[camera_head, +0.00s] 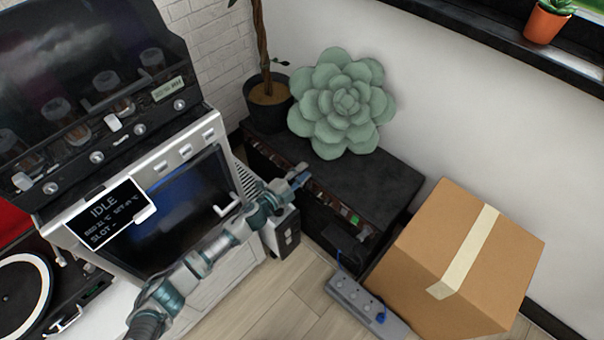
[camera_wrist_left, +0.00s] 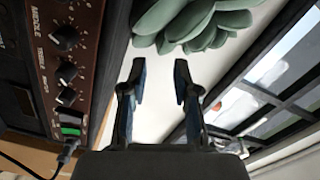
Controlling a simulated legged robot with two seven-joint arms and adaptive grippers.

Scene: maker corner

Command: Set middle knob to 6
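The amplifier is a black box (camera_head: 365,185) on the floor, with a brown control panel along its front edge. In the left wrist view its panel (camera_wrist_left: 97,60) runs up the left side, with several black knobs, including a large upper knob (camera_wrist_left: 64,37), and a lit green switch (camera_wrist_left: 70,120). The word MIDDLE is readable near the panel's top, but I cannot tell for sure which knob is the middle one or its setting. My left gripper (camera_head: 299,176) is beside the panel. In the wrist view its fingers (camera_wrist_left: 160,82) are apart and empty. My right gripper is not in view.
A green succulent cushion (camera_head: 345,103) and a potted plant (camera_head: 268,97) stand on the amplifier's far side. A cardboard box (camera_head: 455,265) and a power strip (camera_head: 365,303) are at its right and front. A white machine with an IDLE screen (camera_head: 110,212) stands left.

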